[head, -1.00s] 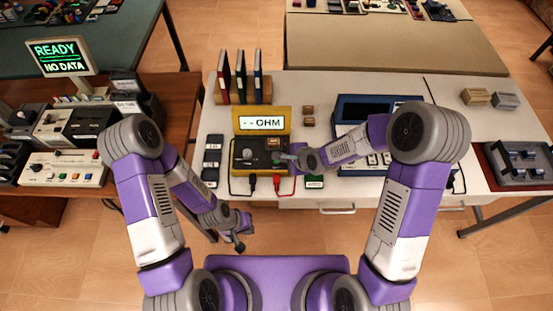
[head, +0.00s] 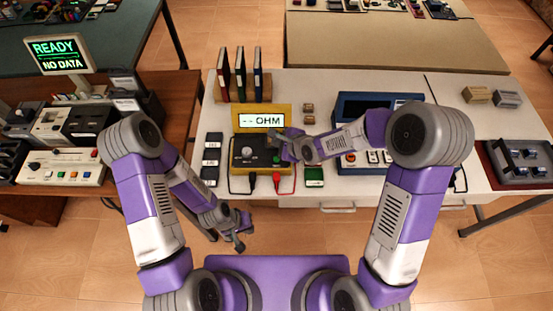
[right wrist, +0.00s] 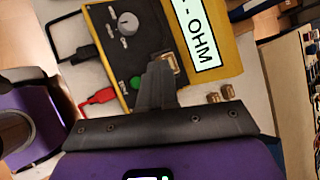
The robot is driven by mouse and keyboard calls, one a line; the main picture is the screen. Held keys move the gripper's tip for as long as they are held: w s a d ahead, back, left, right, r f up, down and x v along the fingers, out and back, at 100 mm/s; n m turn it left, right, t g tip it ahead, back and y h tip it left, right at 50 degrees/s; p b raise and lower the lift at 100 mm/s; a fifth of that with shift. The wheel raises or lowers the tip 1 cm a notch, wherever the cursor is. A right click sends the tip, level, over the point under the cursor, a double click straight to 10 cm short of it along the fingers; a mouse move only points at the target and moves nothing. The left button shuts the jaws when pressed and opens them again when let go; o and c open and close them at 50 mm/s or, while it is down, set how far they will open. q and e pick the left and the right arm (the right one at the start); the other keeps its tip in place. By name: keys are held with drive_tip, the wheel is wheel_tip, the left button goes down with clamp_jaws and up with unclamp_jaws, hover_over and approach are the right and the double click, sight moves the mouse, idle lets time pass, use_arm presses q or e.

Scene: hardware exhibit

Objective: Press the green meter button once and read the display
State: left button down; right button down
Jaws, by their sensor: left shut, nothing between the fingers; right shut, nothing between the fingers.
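The yellow and black meter (head: 262,150) stands on the white table, its raised display (head: 262,121) reading "-- OHM". Its green button (right wrist: 135,82) is plain in the right wrist view, near the dial (right wrist: 127,24); it also shows in the head view (head: 277,160). My right gripper (head: 274,138) is shut and empty over the right part of the meter. In the right wrist view its fingertips (right wrist: 158,62) appear beside the green button, over a small socketed part; contact cannot be told. My left gripper (head: 241,236) is shut and empty, low in front of the table.
Black and red leads (head: 277,182) hang at the meter's front. A blue instrument (head: 372,103) stands to the right, partly behind my right arm. Binders (head: 240,75) stand behind the meter. A monitor (head: 60,55) at left reads "READY NO DATA".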

drive_tip(key=b, duration=0.4)
hover_over(278, 161)
wheel_tip(278, 161, down, 6)
drive_tip(key=shift+w+f, duration=0.1)
drive_tip(key=shift+f, duration=0.1)
drive_tip(key=shift+f+b, duration=0.45)
drive_tip(key=shift+b, duration=0.15)
drive_tip(key=shift+f, duration=0.15)
idle(1.0)
drive_tip(key=shift+f+b, duration=0.3)
drive_tip(key=shift+b, duration=0.15)
drive_tip(key=shift+f+b, duration=0.5)
idle(0.4)
drive_tip(key=shift+r, duration=0.1)
drive_tip(key=shift+r+p, duration=0.6)
drive_tip(key=shift+r, duration=0.25)
drive_tip(key=shift+r, duration=0.1)
